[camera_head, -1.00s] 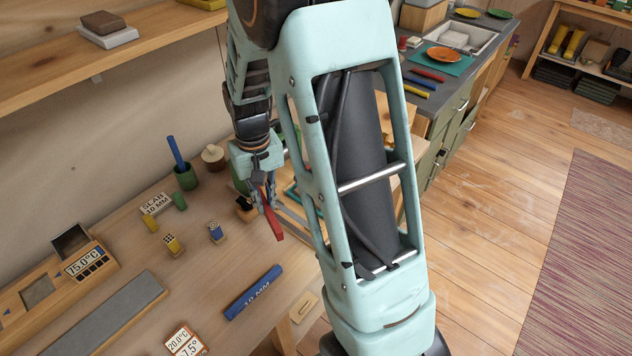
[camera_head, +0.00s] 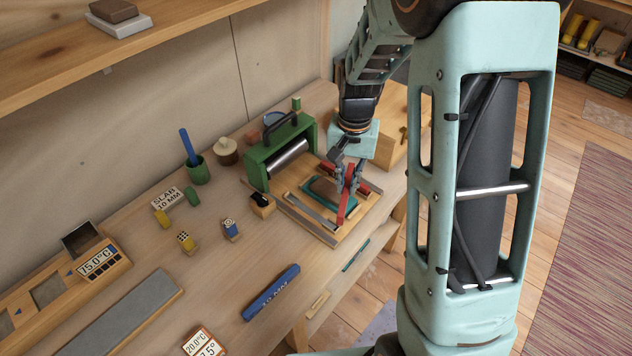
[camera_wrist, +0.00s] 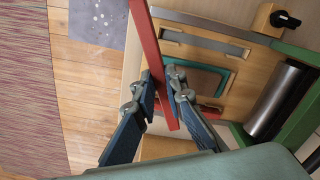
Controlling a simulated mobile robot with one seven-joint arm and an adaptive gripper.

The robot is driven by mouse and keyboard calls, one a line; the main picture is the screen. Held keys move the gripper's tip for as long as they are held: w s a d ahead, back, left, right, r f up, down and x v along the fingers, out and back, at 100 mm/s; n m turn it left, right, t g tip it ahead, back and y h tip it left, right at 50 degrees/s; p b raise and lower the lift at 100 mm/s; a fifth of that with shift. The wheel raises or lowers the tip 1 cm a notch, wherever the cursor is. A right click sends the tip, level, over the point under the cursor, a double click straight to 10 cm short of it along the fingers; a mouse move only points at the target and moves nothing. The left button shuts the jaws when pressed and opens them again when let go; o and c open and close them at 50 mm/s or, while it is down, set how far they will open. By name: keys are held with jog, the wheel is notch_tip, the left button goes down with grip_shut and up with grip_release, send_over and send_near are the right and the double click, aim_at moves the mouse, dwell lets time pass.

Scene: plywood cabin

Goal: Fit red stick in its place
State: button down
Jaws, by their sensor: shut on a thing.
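My gripper (camera_head: 347,188) is shut on a red stick (camera_head: 343,208), held steeply tilted above the wooden board of the green roller press. In the wrist view the red stick (camera_wrist: 150,55) runs from between the fingers (camera_wrist: 168,100) to the top edge. The board (camera_head: 322,232) carries a teal frame (camera_head: 318,205) around a brown slab. A grey strip (camera_head: 310,212) lies along the board's near side. Another red piece (camera_wrist: 212,112) lies along the opposite side, partly hidden by the gripper. The held stick appears apart from the board, but its exact height is unclear.
The green press (camera_head: 262,160) with its metal roller stands left of the board. A small block with a black knob (camera_head: 262,204) is beside it. Small blocks and a green cup (camera_head: 197,172) stand further left.

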jog(key=w+a+f+m+b, duration=0.1)
jog(key=a+m, duration=0.3)
jog(key=m, duration=0.7)
jog(key=w+a+f+m, duration=0.1)
jog(key=a+m, duration=0.3)
jog(key=m, duration=0.8)
jog(key=shift+w+f+b, duration=0.4)
jog(key=shift+w, duration=0.15)
jog(key=shift+f, duration=0.1)
notch_tip(320, 180, down, 4)
jog(key=b, duration=0.4)
jog(key=shift+f+b, duration=0.45)
jog(key=shift+f, duration=0.6)
jog(key=shift+f+p, duration=0.3)
jog(key=shift+f, duration=0.65)
dwell(0.8)
